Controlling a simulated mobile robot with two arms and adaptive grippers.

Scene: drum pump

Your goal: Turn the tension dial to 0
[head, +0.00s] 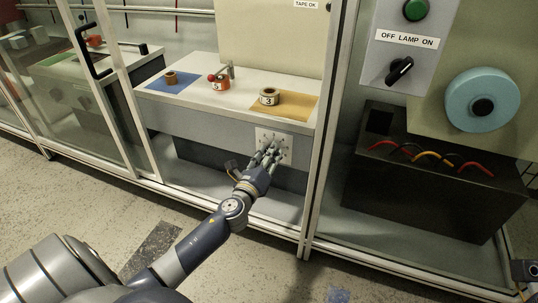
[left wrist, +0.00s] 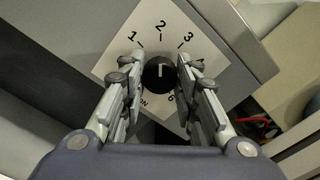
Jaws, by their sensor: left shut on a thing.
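The tension dial is a black round knob (left wrist: 159,72) on a white square plate (left wrist: 205,62), with numbers such as 1, 2, 3 and 6 around it. A white mark on the knob points up, roughly toward 2. In the head view the plate (head: 286,138) is on the front of the white bench, and the knob is hidden behind the fingers. My left gripper (head: 270,150) is shut on the knob, with one finger on each side, as the left wrist view (left wrist: 160,82) shows. Part of my right gripper (head: 525,272) shows at the lower right edge; its jaws are unclear.
A frame post (head: 315,150) stands right of the dial. Beyond it are a lamp switch (head: 399,70) and a blue wheel (head: 483,100). Glass doors (head: 60,80) are at the left.

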